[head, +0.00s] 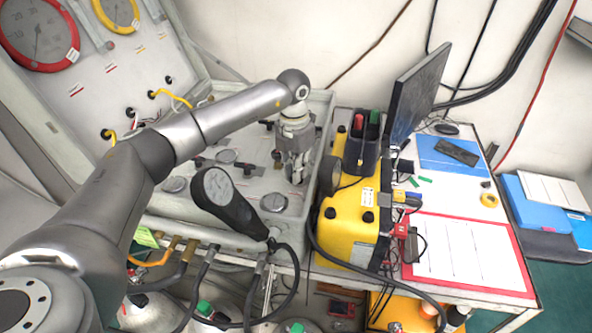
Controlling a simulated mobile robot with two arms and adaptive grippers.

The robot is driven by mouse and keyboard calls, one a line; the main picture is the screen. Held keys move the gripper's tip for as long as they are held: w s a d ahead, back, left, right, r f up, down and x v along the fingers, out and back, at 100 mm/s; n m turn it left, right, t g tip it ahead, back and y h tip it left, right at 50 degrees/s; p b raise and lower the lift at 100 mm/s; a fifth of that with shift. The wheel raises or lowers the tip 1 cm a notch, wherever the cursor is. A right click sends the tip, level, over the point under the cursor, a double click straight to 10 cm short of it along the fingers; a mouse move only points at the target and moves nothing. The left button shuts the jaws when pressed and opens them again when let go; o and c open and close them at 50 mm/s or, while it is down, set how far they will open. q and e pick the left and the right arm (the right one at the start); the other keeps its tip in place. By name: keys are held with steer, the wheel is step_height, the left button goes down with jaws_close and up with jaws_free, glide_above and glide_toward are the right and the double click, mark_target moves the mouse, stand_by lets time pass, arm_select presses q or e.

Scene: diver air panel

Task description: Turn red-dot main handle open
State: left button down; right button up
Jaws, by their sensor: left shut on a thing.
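My left gripper (296,176) reaches down to the right part of the grey panel (240,184) in the open case. It is shut on a small handle there, which its fingers mostly hide. I cannot see a red dot on that handle, nor tell which way it is turned. Other small dark valve handles and round gauges sit on the panel to the left of the gripper. My right gripper is not in view.
A black handheld gauge (228,198) stands up in front of the panel. A yellow box (352,228) with a black radio-like unit stands close right of the gripper. A monitor (417,92) and red-bordered sheet (468,250) are farther right. Hoses hang at the front.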

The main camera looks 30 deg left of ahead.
arm_select(q)
steer(key=n, duration=0.2)
steer(key=n+b, duration=0.1)
steer(key=n, duration=0.1)
steer(key=shift+w+d+r+n, duration=0.1)
steer(key=shift+d+r+n, duration=0.1)
steer(key=shift+n, duration=0.2)
stand_by(0.4)
steer(key=c, duration=1.8)
jaws_free()
steer(key=shift+o, duration=0.2)
step_height(320, 180, up, 12)
steer(key=shift+a, duration=0.25)
steer(key=shift+s+f, duration=0.2)
